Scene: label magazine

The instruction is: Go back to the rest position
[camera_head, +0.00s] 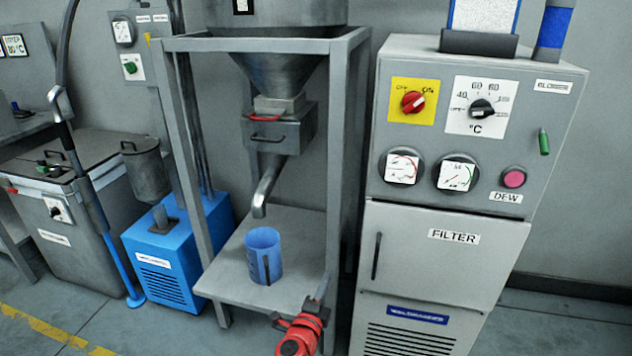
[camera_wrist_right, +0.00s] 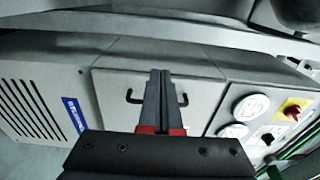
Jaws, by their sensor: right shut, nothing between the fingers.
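My right gripper (camera_head: 321,288) comes in at the bottom centre of the head view, on a red wrist. It is at the front right corner of the grey stand's lower shelf in the picture. In the right wrist view its fingers (camera_wrist_right: 162,76) are closed together with nothing held. Behind them in that view is a grey cabinet door. My left gripper is not in view.
A blue jug (camera_head: 264,252) stands on the shelf (camera_head: 232,278) under the hopper (camera_head: 275,72) spout. The grey filter cabinet (camera_head: 425,262) is at the right. A blue box (camera_head: 152,262) and a grey machine (camera_head: 62,232) stand left. Floor shows at front left.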

